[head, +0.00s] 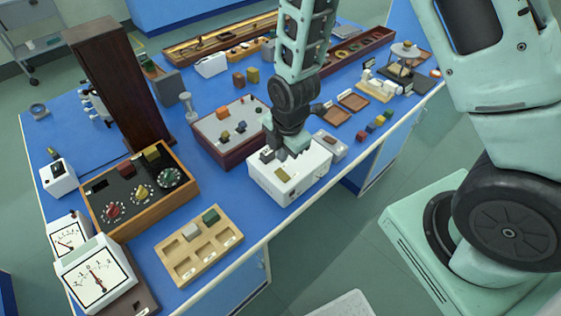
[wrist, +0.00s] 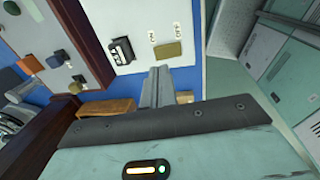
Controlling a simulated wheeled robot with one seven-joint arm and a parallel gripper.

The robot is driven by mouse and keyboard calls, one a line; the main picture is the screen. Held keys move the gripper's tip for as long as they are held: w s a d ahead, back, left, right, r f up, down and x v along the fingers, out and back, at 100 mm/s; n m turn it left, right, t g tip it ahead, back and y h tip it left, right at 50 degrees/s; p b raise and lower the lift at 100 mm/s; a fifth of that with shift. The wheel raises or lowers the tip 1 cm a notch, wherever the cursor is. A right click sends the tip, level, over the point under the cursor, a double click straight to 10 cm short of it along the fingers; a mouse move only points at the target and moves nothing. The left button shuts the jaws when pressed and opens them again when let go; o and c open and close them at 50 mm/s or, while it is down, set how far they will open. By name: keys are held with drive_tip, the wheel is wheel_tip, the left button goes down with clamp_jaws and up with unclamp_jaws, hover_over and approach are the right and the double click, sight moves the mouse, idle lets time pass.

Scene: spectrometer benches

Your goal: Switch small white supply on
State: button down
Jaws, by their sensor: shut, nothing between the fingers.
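A white box (head: 262,178), which looks like the small white supply, stands near the front edge of the blue bench. I cannot tell whether the fingers touch the box, or how the switch is set.
A dark red box (head: 205,140) with knobs stands close on the left. A wooden tray (head: 178,262) with compartments lies front left. A small grey-white unit (head: 330,148) sits just right of the supply. Several coloured blocks lie farther right.

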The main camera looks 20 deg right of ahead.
sight(280, 172)
drive_tip(key=shift+w+a+f+p, duration=0.1)
drive_tip(key=shift+f+p, duration=0.15)
drive_tip(key=shift+f, duration=0.65)
drive_tip(key=shift+w+f+p, duration=0.15)
drive_tip(key=shift+f+p, duration=0.15)
drive_tip(key=shift+f, duration=0.6)
drive_tip(key=shift+w+a+f+p, duration=0.1)
drive_tip(key=shift+f+p, duration=0.15)
drive_tip(key=shift+f, duration=0.65)
drive_tip(key=shift+f, duration=0.1)
drive_tip(key=shift+w+f, duration=0.1)
drive_tip(key=shift+s+d, duration=0.25)
drive_tip(key=shift+s, duration=0.55)
drive_tip(key=shift+r, duration=0.2)
